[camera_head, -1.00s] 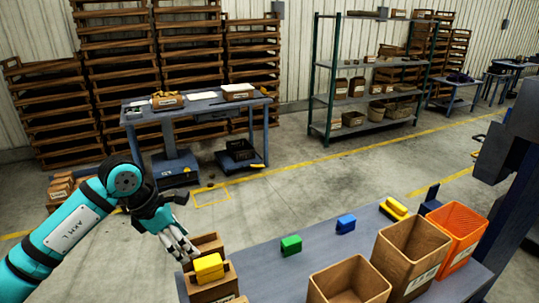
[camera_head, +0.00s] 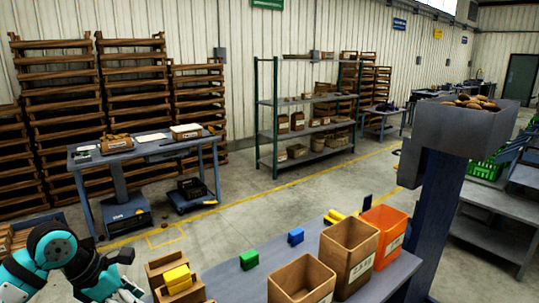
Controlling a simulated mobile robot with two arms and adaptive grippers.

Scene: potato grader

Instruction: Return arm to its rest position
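My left arm, teal with dark joints, comes in at the lower left corner in the head view. Its dark and silver gripper (camera_head: 128,294) is low in the picture, left of the small brown box with a yellow block (camera_head: 177,278), and is partly cut off by the bottom edge. It appears apart from the box, and I see nothing held in it. I cannot tell how far its fingers are spread. My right gripper is not in view.
The near table (camera_head: 225,284) holds a green block (camera_head: 249,259), a blue block (camera_head: 296,236), two brown boxes (camera_head: 303,281) and an orange bin (camera_head: 385,232). Open floor (camera_head: 250,205) lies behind the table.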

